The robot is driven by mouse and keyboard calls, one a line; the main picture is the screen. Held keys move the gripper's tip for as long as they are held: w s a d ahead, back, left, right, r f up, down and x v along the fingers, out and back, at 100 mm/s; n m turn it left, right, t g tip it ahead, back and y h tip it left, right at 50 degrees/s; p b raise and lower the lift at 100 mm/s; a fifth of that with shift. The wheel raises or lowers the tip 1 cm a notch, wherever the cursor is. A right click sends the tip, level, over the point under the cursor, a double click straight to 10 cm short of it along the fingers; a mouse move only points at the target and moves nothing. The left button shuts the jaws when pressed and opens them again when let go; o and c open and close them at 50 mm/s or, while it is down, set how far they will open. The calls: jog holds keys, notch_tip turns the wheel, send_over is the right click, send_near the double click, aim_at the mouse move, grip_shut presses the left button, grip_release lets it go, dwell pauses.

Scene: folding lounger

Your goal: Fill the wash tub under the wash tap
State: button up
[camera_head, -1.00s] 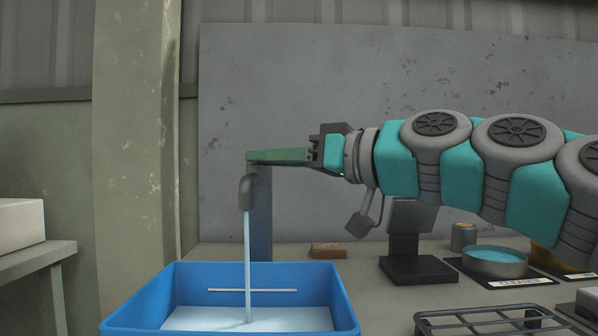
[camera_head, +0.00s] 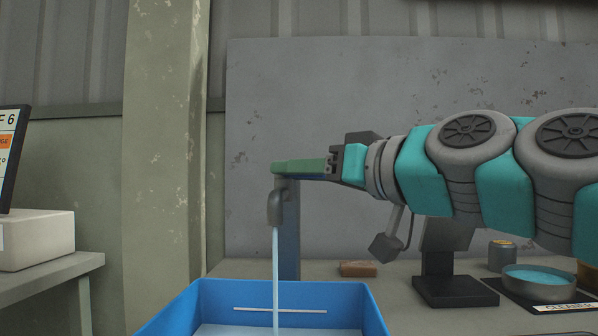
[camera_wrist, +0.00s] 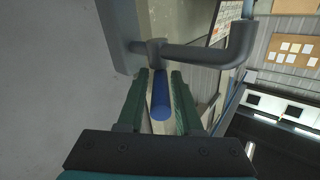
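The blue wash tub (camera_head: 345,299) stands below the grey wash tap (camera_head: 275,206), cut off by the bottom edge of the head view. A stream of water (camera_head: 276,270) runs from the spout into it. Pale water (camera_head: 235,331) lies in the tub, its surface below the white line (camera_head: 280,310) on the back wall. My gripper (camera_head: 276,167) reaches in from the right at the top of the tap. In the wrist view, its green fingers (camera_wrist: 161,75) stand on either side of a blue handle (camera_wrist: 161,100), with narrow gaps showing. The grey tap pipe (camera_wrist: 195,54) lies just beyond the fingertips.
A brown block (camera_head: 357,269), a dark stand (camera_head: 455,290) and a round pan of blue liquid (camera_head: 539,279) are on the bench at right. A white box (camera_head: 38,240) and a screen (camera_head: 10,155) stand on a side table at left.

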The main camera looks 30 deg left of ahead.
jog(key=shift+o, duration=1.2)
jog(key=v, duration=0.7)
jog(key=shift+d, duration=0.4)
jog(key=shift+s+f, duration=0.1)
